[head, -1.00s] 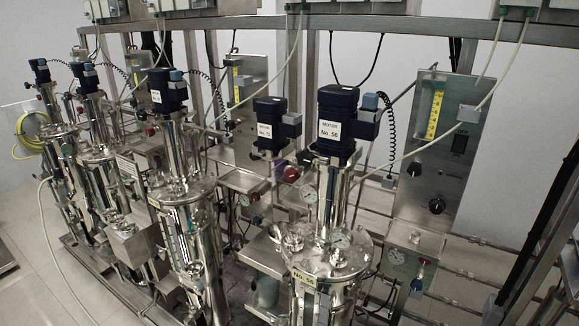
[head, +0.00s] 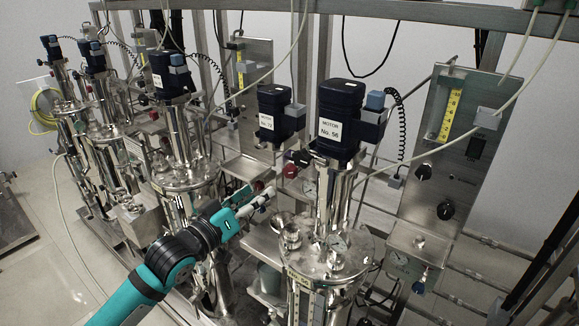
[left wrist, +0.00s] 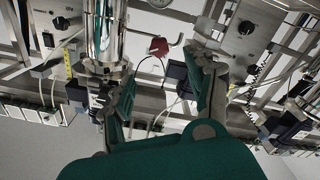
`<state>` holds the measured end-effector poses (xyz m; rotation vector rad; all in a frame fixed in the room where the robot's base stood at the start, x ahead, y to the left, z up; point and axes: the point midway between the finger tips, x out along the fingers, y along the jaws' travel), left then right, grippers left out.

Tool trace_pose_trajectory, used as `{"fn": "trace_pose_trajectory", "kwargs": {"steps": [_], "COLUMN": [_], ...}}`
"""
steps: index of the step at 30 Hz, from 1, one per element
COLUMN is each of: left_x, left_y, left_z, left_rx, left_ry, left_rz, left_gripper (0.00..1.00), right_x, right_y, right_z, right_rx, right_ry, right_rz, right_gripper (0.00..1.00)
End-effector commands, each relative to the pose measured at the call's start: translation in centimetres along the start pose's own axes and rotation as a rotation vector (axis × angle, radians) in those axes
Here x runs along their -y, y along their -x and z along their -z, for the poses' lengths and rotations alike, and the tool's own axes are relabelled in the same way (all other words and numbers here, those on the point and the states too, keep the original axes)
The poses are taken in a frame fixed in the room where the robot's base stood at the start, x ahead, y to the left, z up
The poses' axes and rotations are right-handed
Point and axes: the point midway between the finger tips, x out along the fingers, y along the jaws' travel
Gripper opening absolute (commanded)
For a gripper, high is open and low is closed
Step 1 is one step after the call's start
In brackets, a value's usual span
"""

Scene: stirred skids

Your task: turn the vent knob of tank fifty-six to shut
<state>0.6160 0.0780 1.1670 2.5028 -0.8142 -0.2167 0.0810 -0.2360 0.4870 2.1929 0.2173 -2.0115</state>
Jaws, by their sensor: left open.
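Tank fifty-six (head: 330,262) is the steel vessel right of centre in the head view, under a dark blue motor (head: 338,115) labelled No. 56. A red knob (head: 290,170) shows left of its motor column, beside another red knob partly behind it. I cannot tell which knob is the vent knob. My left gripper (head: 262,197) is open, to the left of tank fifty-six's column and lower left of the red knobs. In the left wrist view its two fingers (left wrist: 160,72) stand apart, with a red knob (left wrist: 158,46) beyond the gap, untouched. My right gripper is out of view.
Neighbouring tanks with blue motors (head: 171,75) stand close on the left. A steel panel (head: 440,160) with a yellow scale and black knobs is at the right. Hoses (head: 430,150) and frame rails cross the area. Open floor (head: 40,200) lies at the left.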

Motion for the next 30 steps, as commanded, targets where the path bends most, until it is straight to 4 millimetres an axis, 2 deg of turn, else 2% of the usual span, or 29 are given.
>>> {"fn": "trace_pose_trajectory", "kwargs": {"steps": [1, 4, 9, 15, 21, 30], "left_x": [-0.3, -0.2, -0.3, -0.2, -0.1, 0.0], "left_y": [-1.3, -3.5, -7.2, -10.7, -12.4, -12.8], "left_z": [0.4, 0.3, 0.3, 0.1, 0.0, 0.0], "left_rx": [-0.001, 0.000, 0.000, 0.001, 0.000, 0.000], "left_ry": [0.001, 0.000, -0.002, -0.002, -0.002, -0.002], "left_rz": [-0.002, 0.000, -0.001, 0.000, 0.000, 0.000], "left_gripper": [0.56, 0.56, 0.56, 0.56, 0.56, 0.56], "right_x": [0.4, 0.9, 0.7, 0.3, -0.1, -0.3], "right_y": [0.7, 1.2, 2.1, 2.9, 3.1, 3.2], "right_z": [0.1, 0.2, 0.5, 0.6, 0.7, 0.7], "right_rx": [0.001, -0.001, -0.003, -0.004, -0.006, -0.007], "right_ry": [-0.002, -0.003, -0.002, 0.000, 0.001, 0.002], "right_rz": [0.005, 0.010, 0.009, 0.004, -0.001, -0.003], "right_gripper": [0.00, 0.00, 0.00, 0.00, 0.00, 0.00]}}
